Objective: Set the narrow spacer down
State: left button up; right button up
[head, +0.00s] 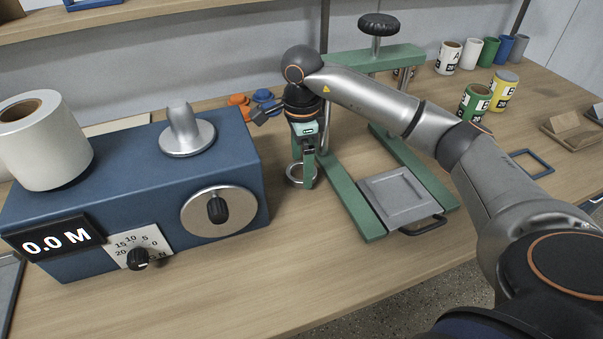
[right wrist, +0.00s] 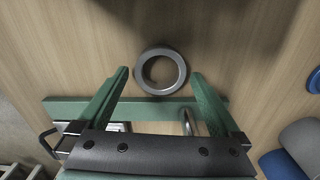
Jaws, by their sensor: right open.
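The narrow spacer (head: 291,174) is a grey metal ring with an open centre. It lies flat on the wooden table, between the blue machine and the green press frame. In the right wrist view the spacer (right wrist: 161,51) sits between the tips of my green fingers, with a gap on each side. My right gripper (head: 304,171) points down over it and is open; its fingers also show in the right wrist view (right wrist: 160,74). One finger hides part of the ring in the head view. My left gripper is not in view.
The green press frame (head: 373,234) with a grey plate (head: 401,210) stands close right of the spacer. The blue machine (head: 130,185) is at left. Orange (head: 239,101) and blue (head: 263,96) parts lie behind. Several labelled cans stand back right. Bare table lies in front.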

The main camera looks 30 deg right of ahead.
jog(key=shift+f, duration=0.75)
jog(key=shift+c, duration=0.4)
